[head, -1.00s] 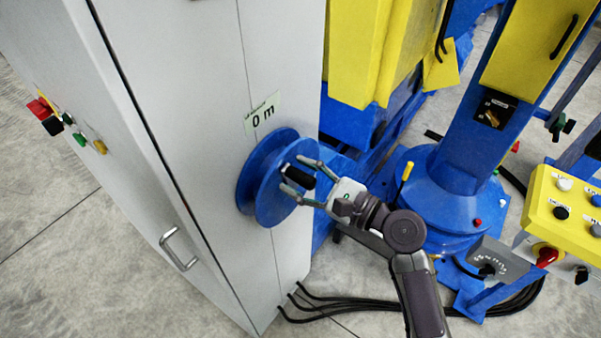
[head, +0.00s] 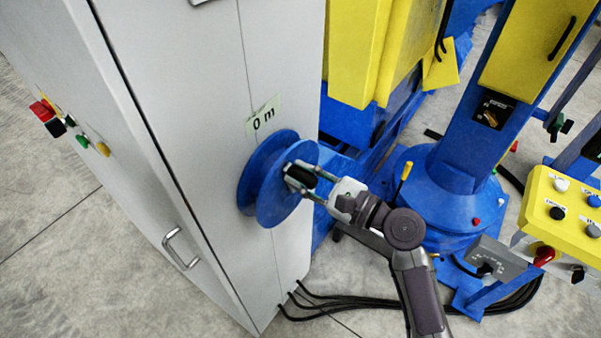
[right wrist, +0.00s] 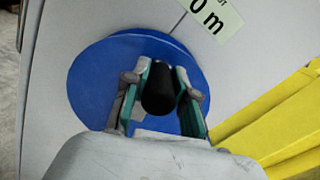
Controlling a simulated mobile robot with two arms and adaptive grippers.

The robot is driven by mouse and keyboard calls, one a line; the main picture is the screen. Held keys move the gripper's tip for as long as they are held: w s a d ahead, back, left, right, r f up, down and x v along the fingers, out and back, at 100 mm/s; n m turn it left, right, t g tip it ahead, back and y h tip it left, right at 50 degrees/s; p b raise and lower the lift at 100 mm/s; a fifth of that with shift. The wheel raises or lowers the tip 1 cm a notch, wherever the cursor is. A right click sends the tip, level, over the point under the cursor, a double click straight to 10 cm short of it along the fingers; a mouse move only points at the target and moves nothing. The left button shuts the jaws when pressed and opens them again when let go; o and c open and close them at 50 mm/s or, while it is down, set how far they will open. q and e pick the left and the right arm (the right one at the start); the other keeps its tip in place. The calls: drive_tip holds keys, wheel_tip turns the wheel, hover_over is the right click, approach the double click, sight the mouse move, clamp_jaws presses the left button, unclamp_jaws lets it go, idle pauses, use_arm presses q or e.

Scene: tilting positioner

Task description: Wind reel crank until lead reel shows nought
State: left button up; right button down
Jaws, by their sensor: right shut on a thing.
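The blue lead reel (head: 262,190) sticks out from the side of the grey cabinet. A pale label (head: 264,118) above it reads "0 m", and part of it also shows in the right wrist view (right wrist: 214,16). The reel's black crank handle (head: 302,176) lies between the fingers of my right gripper (head: 299,180), which is shut on it. In the right wrist view the handle (right wrist: 159,88) sits between the two fingers, in front of the blue disc (right wrist: 95,75). My left gripper is not in view.
The grey cabinet (head: 180,110) fills the left, with a bar handle (head: 180,248) and coloured buttons. Black cables (head: 350,305) run along the floor. A blue and yellow positioner column (head: 455,185) and a yellow control box (head: 565,215) stand at the right.

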drive_tip(key=shift+w+r, duration=0.1)
drive_tip(key=shift+r, duration=0.05)
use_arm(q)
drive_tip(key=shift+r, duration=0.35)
use_arm(e)
drive_tip(key=c, duration=0.9)
unclamp_jaws()
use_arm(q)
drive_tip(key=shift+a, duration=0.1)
use_arm(e)
drive_tip(key=v, duration=1.2)
